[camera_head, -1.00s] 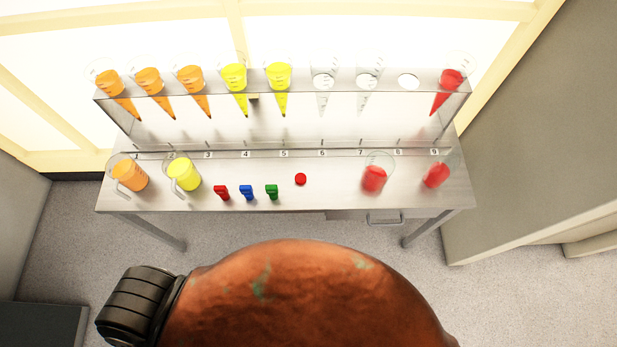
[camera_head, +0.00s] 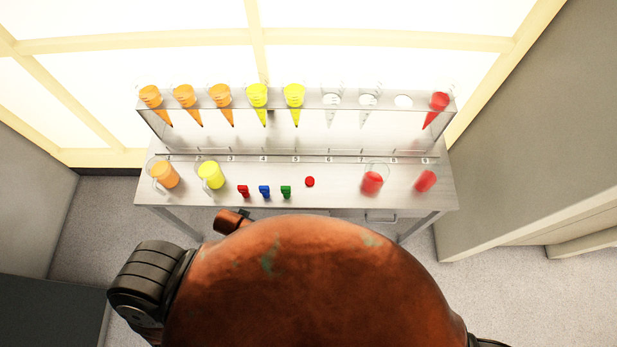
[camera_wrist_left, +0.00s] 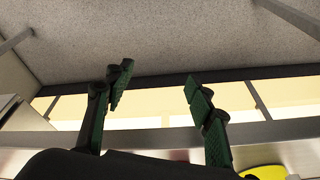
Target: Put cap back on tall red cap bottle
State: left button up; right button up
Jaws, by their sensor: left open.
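A small round red cap (camera_head: 309,181) lies on the steel table, right of the middle, in the head view. A clear container with red contents (camera_head: 426,181) stands at the table's right end; it may be the tall bottle, but its mouth is too unclear to read. My left gripper (camera_wrist_left: 158,88) is open and empty in the left wrist view, its two green-black fingers spread apart above a table edge. The cap and the red container cannot be made out in that view. My right gripper is not in view.
A clear beaker of red (camera_head: 372,184) stands left of the red container. Orange (camera_head: 165,174) and yellow (camera_head: 212,175) beakers stand at left. Small red (camera_head: 243,191), blue (camera_head: 264,192) and green (camera_head: 286,192) items lie near the front edge. A rack (camera_head: 320,137) of cones stands behind.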

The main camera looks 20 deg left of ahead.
pick_arm(q)
jog(key=w+d+r+m+t+h+p, duration=0.1)
jog(key=w+d+r+p, duration=0.1)
jog(key=r, duration=0.9)
jog(key=w+d+r+m+p, duration=0.1)
jog(key=w+d+r+p, duration=0.15)
jog(key=r, duration=0.75)
jog(key=w+d+r+m+g+h, duration=0.15)
jog(key=w+d+m, duration=0.25)
jog(key=d+m, duration=0.75)
jog(key=w+d+m+g+h, duration=0.1)
jog(key=w+d+m+h, duration=0.4)
jog(key=d, duration=1.2)
jog(key=w+a+f+m+y, duration=0.2)
jog(key=a+m, duration=0.1)
jog(key=a, duration=0.2)
jog(key=w+a+f+m+g+y, duration=0.1)
jog(key=w+a+f+m+y, duration=0.1)
jog(key=w+a+m+y, duration=0.1)
jog(key=w+a+f+m+y+p, duration=0.1)
jog(key=w+a+f+m+y, duration=0.1)
jog(key=a+m, duration=0.3)
jog(key=shift+w+a+f+g, duration=0.15)
jog(key=shift+w+a, duration=0.2)
jog(key=shift+a, duration=0.35)
jog(key=shift+w+a+f+g, duration=0.15)
jog(key=shift+w+a, duration=0.2)
jog(key=shift+a, duration=0.3)
